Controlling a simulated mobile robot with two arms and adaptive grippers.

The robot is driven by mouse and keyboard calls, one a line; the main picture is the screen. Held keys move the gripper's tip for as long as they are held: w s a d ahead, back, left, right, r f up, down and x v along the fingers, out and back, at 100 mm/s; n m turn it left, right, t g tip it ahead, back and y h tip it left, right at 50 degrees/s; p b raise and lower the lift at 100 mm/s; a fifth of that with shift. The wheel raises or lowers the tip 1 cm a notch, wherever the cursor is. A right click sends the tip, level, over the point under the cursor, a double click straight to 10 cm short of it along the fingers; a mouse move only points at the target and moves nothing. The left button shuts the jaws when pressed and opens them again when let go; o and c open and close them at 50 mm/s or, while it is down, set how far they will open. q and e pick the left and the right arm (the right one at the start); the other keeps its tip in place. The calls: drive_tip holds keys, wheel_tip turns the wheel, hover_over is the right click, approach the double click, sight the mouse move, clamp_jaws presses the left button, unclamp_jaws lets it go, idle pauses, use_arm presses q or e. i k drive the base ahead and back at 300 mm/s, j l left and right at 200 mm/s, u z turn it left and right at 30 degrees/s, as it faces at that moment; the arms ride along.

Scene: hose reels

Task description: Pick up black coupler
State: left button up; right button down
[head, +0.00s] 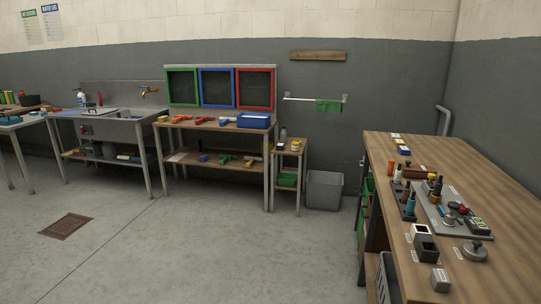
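I cannot single out a black coupler for certain; the small parts are too far away to name. Several small dark parts stand among fittings on a grey board (428,206) on the wooden workbench (500,248) at the right in the head view. A black part (479,226) with light marks lies at the board's right side. A narrow dark tray (397,203) with small upright items stands at the board's left. Neither of my grippers is in view.
A black open box (427,251), a white open box (420,233), a grey block (440,281) and a round grey piece (474,252) stand nearer on the workbench. A tool bench (180,122), a sink (118,130) and a grey bin (325,190) stand along the back wall. The middle floor is clear.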

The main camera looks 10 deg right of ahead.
sight(437, 192)
drive_tip(key=z, duration=1.45)
drive_tip(key=i+l+u, duration=0.35)
drive_tip(key=l, duration=0.3)
drive_tip(key=i+l+u, duration=0.2)
drive_tip(key=l, duration=0.15)
drive_tip(key=i+l+u, duration=0.2)
drive_tip(key=l, duration=0.2)
